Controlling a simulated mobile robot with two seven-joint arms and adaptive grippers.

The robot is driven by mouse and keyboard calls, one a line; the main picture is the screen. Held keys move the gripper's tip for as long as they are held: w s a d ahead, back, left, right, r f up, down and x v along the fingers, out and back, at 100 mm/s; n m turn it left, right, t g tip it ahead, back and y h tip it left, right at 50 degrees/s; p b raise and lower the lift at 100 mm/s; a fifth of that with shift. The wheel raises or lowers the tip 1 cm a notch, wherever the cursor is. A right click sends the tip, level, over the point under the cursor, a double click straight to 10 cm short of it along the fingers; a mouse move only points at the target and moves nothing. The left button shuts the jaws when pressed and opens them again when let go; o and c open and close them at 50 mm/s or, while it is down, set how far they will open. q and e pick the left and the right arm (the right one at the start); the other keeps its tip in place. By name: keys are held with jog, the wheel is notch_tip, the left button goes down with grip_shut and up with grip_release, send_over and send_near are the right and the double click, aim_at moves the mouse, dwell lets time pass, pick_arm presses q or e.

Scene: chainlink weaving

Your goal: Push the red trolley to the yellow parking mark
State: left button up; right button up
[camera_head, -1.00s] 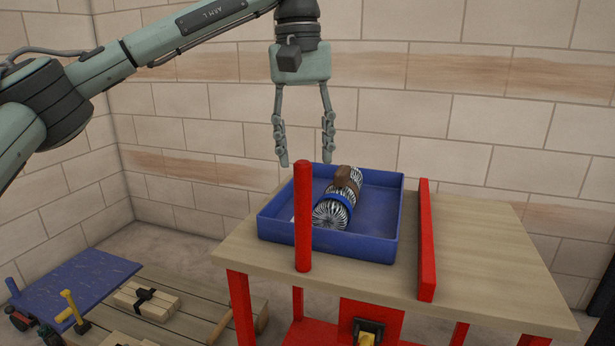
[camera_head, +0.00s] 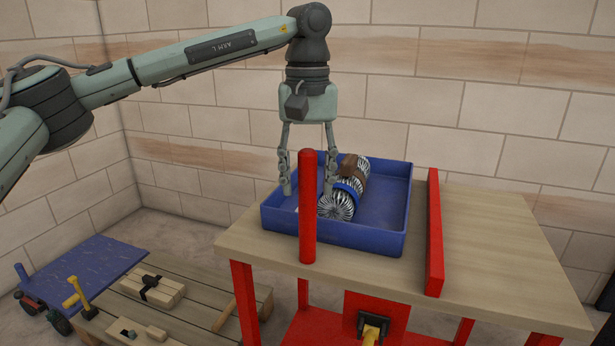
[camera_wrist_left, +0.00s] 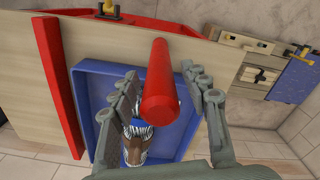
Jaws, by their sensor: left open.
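The red trolley (camera_head: 243,304) has a wooden top and red legs. A red upright post (camera_head: 307,207) stands at its front left, and a red rail (camera_head: 434,232) runs across the top. My left gripper (camera_head: 308,190) is open, pointing down over the blue tray, with its fingers apart behind the post in the head view. In the left wrist view the post (camera_wrist_left: 158,85) shows between the open fingers (camera_wrist_left: 165,85); I cannot tell whether they touch it. I see no yellow parking mark on the floor. My right gripper is not in view.
A blue tray (camera_head: 393,238) on the trolley holds a striped roll (camera_head: 345,192) with brown and blue bands. At the lower left, a low wooden platform (camera_head: 190,318) carries wooden blocks and tools beside a blue wheeled cart (camera_head: 85,268). A brick wall stands behind.

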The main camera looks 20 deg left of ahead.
pick_arm(q)
grip_shut()
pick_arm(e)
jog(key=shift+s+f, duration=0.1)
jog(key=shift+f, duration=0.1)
pick_arm(q)
jog(key=shift+d, duration=0.15)
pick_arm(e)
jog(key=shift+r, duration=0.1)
